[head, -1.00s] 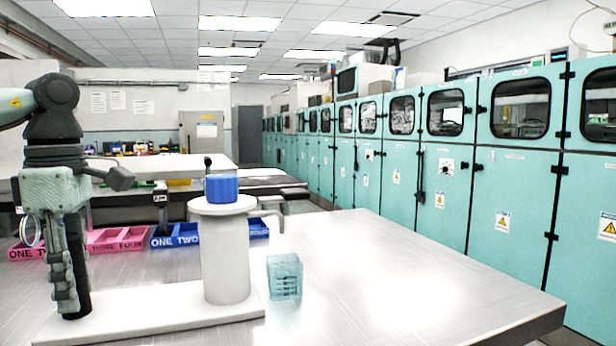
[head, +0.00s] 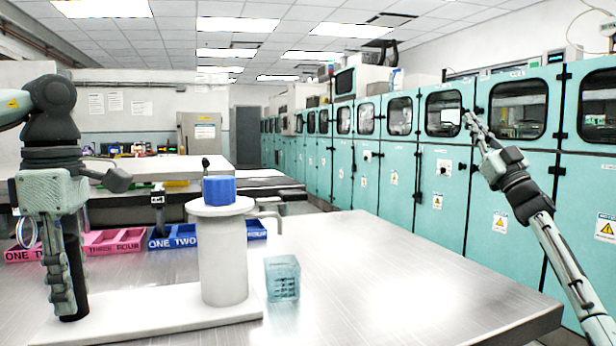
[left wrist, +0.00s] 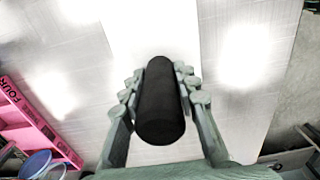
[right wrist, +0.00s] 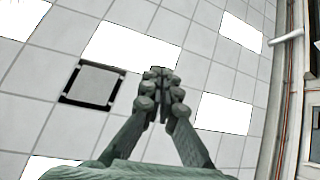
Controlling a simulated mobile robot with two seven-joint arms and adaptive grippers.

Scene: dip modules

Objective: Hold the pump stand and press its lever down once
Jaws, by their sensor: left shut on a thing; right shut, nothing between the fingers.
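The pump stand has a white base plate (head: 150,318), a white upright cylinder (head: 222,262) with a wide rim and side spout, and a blue cap (head: 219,190) on top. A black post (head: 78,270) rises from the plate's left end. My left gripper (head: 66,295) is shut around this post; the left wrist view shows the fingers on both sides of the black post (left wrist: 160,100). I cannot make out which part is the lever; the blue cap sits raised on the rim. My right gripper (head: 470,120) is shut and empty, raised to the right, pointing up at the ceiling (right wrist: 160,90).
A clear light-blue cube-shaped cup (head: 282,278) stands right of the cylinder. Pink bins (head: 115,243) and blue bins (head: 172,240) lie behind the stand. The table's right part (head: 420,270) is clear. Teal cabinets (head: 450,200) line the right side.

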